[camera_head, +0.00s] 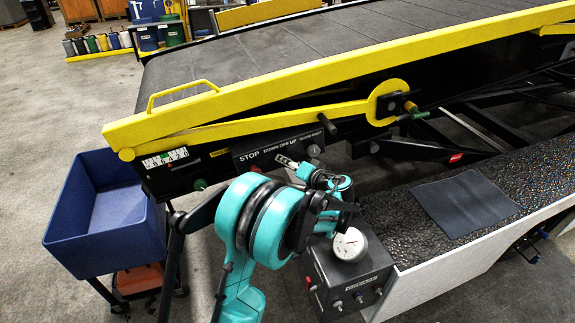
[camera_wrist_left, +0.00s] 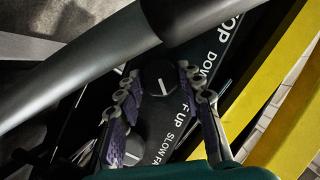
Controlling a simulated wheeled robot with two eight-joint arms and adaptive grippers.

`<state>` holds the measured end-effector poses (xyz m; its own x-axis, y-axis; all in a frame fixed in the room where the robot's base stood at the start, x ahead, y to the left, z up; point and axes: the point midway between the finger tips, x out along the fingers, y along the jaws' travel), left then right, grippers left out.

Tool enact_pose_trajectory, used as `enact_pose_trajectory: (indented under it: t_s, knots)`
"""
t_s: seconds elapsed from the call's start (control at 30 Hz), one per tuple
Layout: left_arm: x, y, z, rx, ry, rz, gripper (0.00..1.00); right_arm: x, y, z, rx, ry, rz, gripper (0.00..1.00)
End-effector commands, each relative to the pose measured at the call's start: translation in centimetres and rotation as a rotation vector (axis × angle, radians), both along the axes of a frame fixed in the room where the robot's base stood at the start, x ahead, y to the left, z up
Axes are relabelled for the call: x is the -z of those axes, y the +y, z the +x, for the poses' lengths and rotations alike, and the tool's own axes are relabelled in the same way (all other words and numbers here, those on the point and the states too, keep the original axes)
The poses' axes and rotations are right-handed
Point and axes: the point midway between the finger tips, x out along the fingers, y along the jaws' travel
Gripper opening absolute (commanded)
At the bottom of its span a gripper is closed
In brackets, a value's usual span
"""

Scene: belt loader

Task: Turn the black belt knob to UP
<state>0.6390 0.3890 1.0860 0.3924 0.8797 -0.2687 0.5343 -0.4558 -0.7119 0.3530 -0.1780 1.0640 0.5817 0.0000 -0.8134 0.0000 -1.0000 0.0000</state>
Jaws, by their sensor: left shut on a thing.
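The black control panel (camera_head: 262,152) is on the loader's side, lettered STOP, DOWN OFF UP and SLOW FAST. My left gripper (camera_head: 288,162) reaches up to it from below. In the left wrist view, the black belt knob (camera_wrist_left: 152,92) sits beside the DOWN OFF UP lettering (camera_wrist_left: 207,68), between the two fingers of my left gripper (camera_wrist_left: 158,76), which is shut on it. The knob's white mark points down and slightly right in that view, roughly towards UP; its exact setting is hard to tell. The gripper hides the knob in the head view. My right gripper is not in view.
A second knob (camera_wrist_left: 133,152) sits close by at SLOW FAST. A blue bin (camera_head: 70,215) stands at left. A box with a round gauge (camera_head: 350,244) stands below the gripper.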

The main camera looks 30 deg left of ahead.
Motion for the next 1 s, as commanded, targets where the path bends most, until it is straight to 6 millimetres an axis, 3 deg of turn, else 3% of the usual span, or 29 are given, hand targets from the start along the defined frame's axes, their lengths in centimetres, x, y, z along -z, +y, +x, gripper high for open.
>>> enact_pose_trajectory:
  t_s: [0.43,0.47,0.5,0.53,0.87,1.0]
  knots:
    - [0.0,0.0,0.0,0.0,0.008,0.006,0.08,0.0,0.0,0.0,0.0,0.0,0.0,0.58]
    - [0.0,0.0,0.0,0.0,0.008,0.006,0.45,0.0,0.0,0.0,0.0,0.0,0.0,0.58]
    - [0.0,0.0,0.0,0.0,0.008,0.006,0.55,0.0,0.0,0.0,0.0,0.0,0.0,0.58]
    - [0.0,0.0,0.0,0.0,0.008,0.006,0.58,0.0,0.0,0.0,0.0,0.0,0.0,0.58]
    - [-0.1,-0.2,-0.1,0.001,0.007,0.006,0.58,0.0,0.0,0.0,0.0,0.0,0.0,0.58]
    - [-0.5,-1.8,-0.7,0.004,0.007,0.006,0.58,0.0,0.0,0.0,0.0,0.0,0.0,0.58]
